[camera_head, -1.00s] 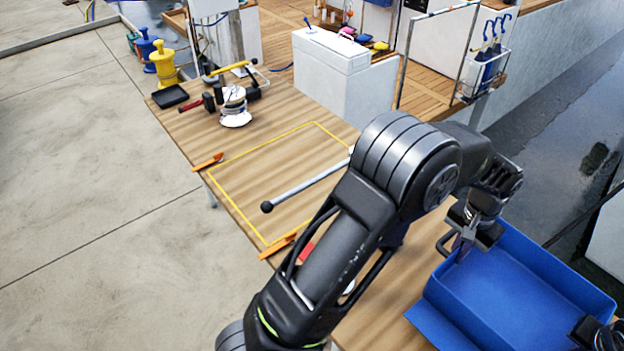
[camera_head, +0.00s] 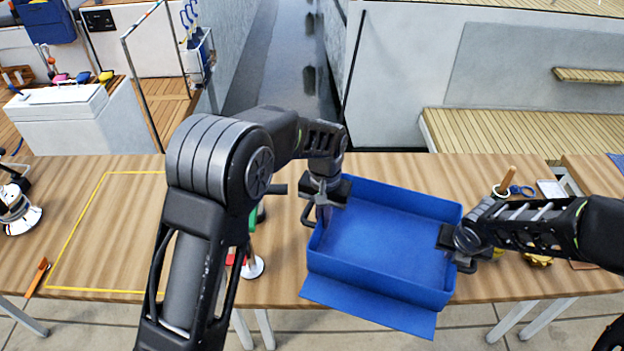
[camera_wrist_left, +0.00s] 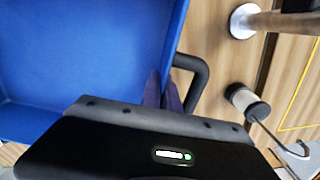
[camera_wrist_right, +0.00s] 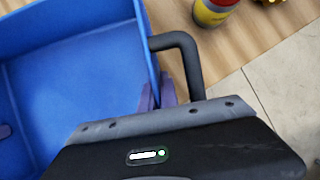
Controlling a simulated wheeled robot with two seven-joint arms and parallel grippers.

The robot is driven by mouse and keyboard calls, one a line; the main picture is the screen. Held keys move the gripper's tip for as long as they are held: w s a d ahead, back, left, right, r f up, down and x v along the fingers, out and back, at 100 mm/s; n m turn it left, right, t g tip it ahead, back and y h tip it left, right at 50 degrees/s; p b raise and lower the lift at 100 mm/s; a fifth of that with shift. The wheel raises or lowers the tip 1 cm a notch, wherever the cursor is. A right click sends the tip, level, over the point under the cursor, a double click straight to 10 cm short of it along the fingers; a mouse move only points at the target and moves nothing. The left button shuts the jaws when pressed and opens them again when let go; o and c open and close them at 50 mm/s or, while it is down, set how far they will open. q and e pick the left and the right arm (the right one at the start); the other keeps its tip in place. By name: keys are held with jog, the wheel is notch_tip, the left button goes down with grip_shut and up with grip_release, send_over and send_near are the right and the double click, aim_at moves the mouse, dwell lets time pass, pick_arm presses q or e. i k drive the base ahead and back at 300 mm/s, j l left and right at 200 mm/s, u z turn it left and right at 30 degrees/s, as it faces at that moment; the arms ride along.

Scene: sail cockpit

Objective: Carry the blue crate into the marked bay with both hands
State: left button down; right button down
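The blue crate (camera_head: 385,250) is right of centre on the wooden table, turned slightly, with a flap at its front reaching past the table's front edge. I cannot tell whether its base touches the table. My left gripper (camera_head: 322,208) is closed over its left wall beside the black handle; its fingers (camera_wrist_left: 162,92) straddle the wall in the left wrist view. My right gripper (camera_head: 458,248) is closed over the right wall, its fingers (camera_wrist_right: 157,93) beside the other handle. The yellow-outlined bay (camera_head: 70,235) lies to the left, partly hidden behind my left arm.
Between bay and crate stand a white-based wooden-handled item (camera_head: 253,266) and small objects.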

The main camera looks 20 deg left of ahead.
aim_at(131, 224)
jog(key=k, duration=0.45)
jog(key=k+u, duration=0.25)
jog(key=k, duration=0.35)
jog(key=j+u, duration=0.5)
jog(key=j, duration=0.2)
jog(key=i+j+u, duration=0.2)
jog(key=j, duration=0.15)
jog(key=i+j+z, duration=0.1)
jog(key=i+j, duration=0.3)
jog(key=i, duration=0.25)
jog(key=i+j+z, duration=0.15)
jog(key=i+j, duration=0.35)
jog(key=i, duration=0.15)
